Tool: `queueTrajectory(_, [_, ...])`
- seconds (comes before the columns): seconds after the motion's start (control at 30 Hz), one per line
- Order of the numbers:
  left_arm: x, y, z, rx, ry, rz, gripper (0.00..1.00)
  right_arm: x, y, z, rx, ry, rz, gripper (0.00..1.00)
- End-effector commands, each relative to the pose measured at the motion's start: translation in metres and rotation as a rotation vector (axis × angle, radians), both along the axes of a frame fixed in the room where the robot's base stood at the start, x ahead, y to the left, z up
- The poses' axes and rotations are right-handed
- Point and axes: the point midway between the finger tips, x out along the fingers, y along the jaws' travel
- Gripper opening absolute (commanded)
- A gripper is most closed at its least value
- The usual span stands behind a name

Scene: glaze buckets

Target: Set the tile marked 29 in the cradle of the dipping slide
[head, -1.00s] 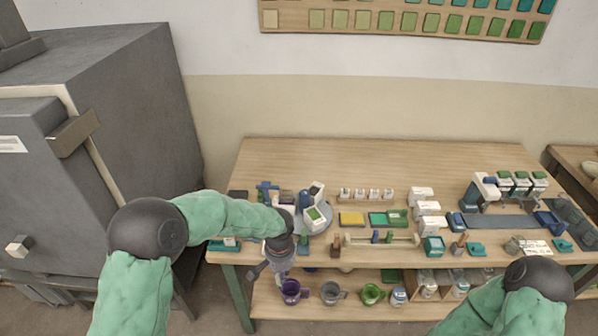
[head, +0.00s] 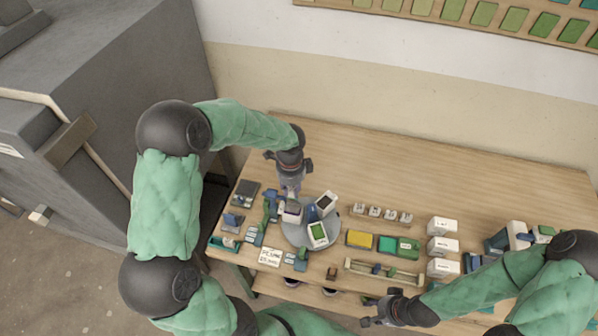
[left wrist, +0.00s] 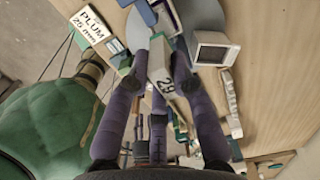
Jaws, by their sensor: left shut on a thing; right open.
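My left gripper (head: 291,193) points down at the left side of a round grey disc (head: 296,238). It is shut on the pale tile marked 29 (head: 292,211). In the left wrist view, the tile (left wrist: 162,72) sits between the purple fingers (left wrist: 156,62), with its number facing the camera. I cannot tell whether the tile touches the disc. Blue and green parts (head: 268,205) stand just left of the disc; I cannot tell whether they are the dipping slide, and no cradle is clear. My right gripper (head: 371,312) is open and empty near the table's front edge.
The disc also bears a green-faced block (head: 318,233) and a white dark-faced block (head: 326,203). A card reading PLUM 25 mm (head: 270,257) lies in front left. Yellow (head: 359,239) and green trays and white boxes (head: 442,246) stand to the right. The table's back is clear.

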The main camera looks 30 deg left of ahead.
Motion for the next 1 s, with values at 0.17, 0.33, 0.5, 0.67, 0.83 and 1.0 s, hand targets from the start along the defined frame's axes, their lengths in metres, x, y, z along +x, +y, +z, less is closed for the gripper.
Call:
queueTrajectory(0.17, [0.000, 0.001, -0.004, 0.000, 0.000, -0.010, 0.00, -0.001, 0.000, -0.004, 0.000, 0.002, 0.000, 0.42])
queueTrajectory(0.33, [0.000, 0.001, -0.013, 0.000, 0.000, -0.009, 0.00, -0.001, 0.000, -0.011, 0.000, 0.002, 0.001, 0.42])
queueTrajectory(0.5, [0.000, 0.001, -0.025, 0.000, 0.000, -0.008, 0.00, -0.001, 0.000, -0.022, 0.000, 0.002, 0.001, 0.42])
queueTrajectory(0.67, [0.000, 0.001, -0.038, 0.000, 0.000, -0.008, 0.00, -0.001, 0.000, -0.031, 0.000, 0.001, 0.000, 0.42])
queueTrajectory(0.83, [0.000, 0.001, -0.048, 0.000, -0.001, -0.007, 0.00, -0.001, 0.000, -0.038, 0.000, 0.001, 0.000, 0.42])
queueTrajectory(1.0, [0.000, 0.001, -0.054, 0.000, -0.001, -0.007, 0.00, -0.001, 0.000, -0.041, 0.000, 0.001, 0.000, 0.42])
